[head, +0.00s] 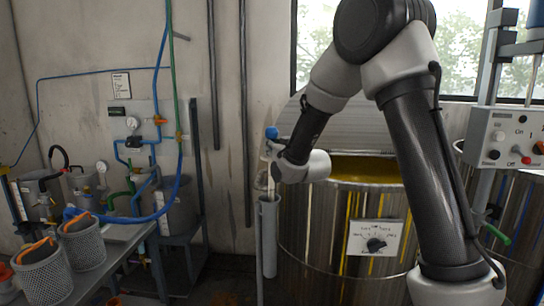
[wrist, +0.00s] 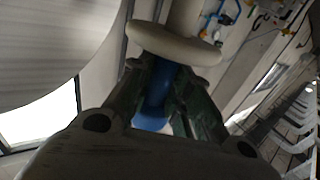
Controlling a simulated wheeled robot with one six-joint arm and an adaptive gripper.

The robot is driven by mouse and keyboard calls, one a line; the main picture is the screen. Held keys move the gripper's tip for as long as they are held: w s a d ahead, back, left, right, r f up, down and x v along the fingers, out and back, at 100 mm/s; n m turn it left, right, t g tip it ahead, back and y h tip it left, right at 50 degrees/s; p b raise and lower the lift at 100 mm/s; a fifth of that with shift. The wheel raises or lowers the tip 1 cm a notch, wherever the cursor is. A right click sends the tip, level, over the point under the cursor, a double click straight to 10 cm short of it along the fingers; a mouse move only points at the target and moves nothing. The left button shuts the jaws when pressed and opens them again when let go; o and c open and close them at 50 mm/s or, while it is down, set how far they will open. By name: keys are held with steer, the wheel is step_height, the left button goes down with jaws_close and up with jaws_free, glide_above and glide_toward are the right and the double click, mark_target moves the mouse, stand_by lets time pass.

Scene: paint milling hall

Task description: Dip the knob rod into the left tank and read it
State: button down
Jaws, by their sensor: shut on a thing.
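The knob rod has a blue knob (head: 271,132). A pale stretch of its shaft (head: 264,178) shows beneath the knob. The shaft runs down to a grey upright tube (head: 269,238), and its lower end is hidden. My gripper (head: 274,153) is at the knob, largely hidden by my wrist in the head view. In the wrist view my gripper (wrist: 168,88) has its fingers shut around the blue knob (wrist: 153,105), with a pale round disc (wrist: 175,45) just past the fingertips. The left tank (head: 325,235), a metal drum holding yellow paint (head: 366,169), stands right of the tube.
The left tank's lid (head: 345,128) is raised behind it. A second tank (head: 520,215) and a control box (head: 512,138) stand at right. A bench (head: 115,250) with mesh baskets (head: 82,242) and hoses is at left.

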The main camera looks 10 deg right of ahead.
step_height(320, 180, up, 31)
stand_by(1.7)
steer(key=shift+s+f, duration=0.1)
steer(key=shift+f, duration=0.05)
